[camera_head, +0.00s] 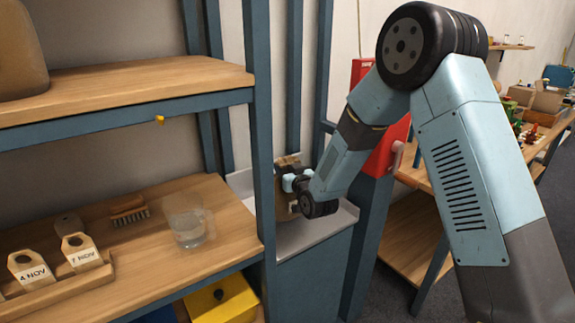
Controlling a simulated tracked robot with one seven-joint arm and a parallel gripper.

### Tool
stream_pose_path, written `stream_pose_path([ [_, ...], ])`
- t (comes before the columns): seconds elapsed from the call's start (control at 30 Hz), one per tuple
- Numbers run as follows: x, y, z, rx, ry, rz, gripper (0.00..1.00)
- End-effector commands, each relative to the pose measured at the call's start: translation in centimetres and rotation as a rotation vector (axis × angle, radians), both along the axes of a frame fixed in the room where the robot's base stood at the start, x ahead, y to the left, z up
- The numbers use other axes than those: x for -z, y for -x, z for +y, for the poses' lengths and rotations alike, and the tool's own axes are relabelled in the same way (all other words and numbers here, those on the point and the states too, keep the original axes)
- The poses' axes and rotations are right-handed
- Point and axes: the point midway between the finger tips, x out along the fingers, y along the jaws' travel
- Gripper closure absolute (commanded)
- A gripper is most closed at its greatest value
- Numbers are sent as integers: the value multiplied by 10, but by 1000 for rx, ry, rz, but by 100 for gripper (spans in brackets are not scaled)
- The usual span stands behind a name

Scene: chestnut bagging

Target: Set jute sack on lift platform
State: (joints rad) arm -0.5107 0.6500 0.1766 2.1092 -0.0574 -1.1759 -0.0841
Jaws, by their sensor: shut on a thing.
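The jute sack (284,209) is a tan shape mostly hidden behind my gripper and the blue shelf post. My gripper (287,183) is shut on it, just right of the post. The lift platform (318,232) has a pale grey top with a low rim and a blue body below. The sack is over or on the platform's left part. I cannot tell whether its base touches the surface.
The blue shelf post (262,150) stands close on the left. The wooden shelf (190,262) holds a glass jug (189,222), a brush (129,209) and dated tags (80,250). A red box (388,150) is right of the platform. A wooden bench (540,145) stands further right.

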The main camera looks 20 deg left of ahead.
Motion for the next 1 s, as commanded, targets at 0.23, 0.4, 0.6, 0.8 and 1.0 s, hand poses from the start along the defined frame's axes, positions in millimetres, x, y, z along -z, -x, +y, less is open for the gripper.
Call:
stream_pose_path([
  [0.23, 19, 0, 0, 0, -1, -2, 100],
  [0.4, 34, 0, 0, 0, -2, -2, 100],
  [0.6, 35, 0, 1, 0, -3, -3, 100],
  [0.8, 38, 0, 0, -1, 1, 1, 53],
  [1.0, 38, 1, 1, -1, 1, 1, 34],
])
